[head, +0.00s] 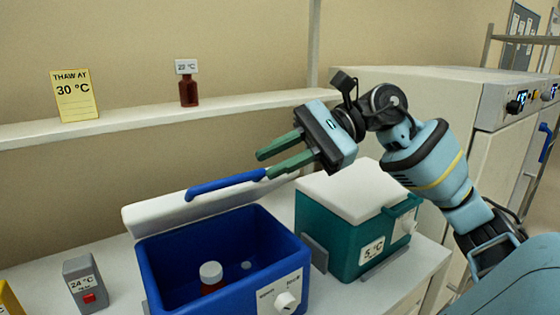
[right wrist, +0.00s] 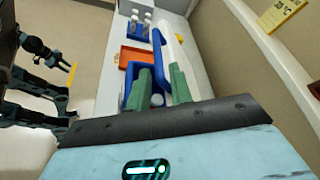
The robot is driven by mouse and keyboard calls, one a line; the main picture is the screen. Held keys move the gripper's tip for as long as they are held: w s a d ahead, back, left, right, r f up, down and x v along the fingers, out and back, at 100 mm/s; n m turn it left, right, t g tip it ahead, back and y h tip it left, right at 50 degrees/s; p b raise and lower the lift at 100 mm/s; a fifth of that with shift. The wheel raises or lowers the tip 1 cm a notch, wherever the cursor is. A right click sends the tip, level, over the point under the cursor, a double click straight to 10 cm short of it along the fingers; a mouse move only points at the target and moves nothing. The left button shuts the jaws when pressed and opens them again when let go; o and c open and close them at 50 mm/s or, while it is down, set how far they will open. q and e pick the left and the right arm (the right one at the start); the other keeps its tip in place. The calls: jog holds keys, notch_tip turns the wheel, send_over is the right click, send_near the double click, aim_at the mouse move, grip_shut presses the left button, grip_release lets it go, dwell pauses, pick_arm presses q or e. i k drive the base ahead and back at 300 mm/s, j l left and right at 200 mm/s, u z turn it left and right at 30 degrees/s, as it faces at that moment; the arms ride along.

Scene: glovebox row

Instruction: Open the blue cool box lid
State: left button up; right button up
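The blue cool box (head: 185,283) stands on the bench in the head view. Its white lid (head: 150,216) is up, tilted back at the rear rim, so the inside shows. A brown bottle with a white cap (head: 210,272) stands inside. The lid's blue handle (head: 222,186) runs along its upper edge; it also shows in the right wrist view (right wrist: 157,45). My right gripper (head: 264,164) is at the right end of the handle, fingers apart. In the right wrist view the handle's near end lies around the gap between the fingertips; contact is unclear.
A teal cool box with a closed white lid (head: 350,190) stands close on the right. A grey timer (head: 83,284) is on the left. A shelf (head: 130,122) behind holds a yellow card (head: 74,95) and a brown bottle (head: 188,92). A large cream cabinet (head: 430,90) stands at right.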

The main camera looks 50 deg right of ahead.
aim_at(141, 219)
jog(key=k, duration=1)
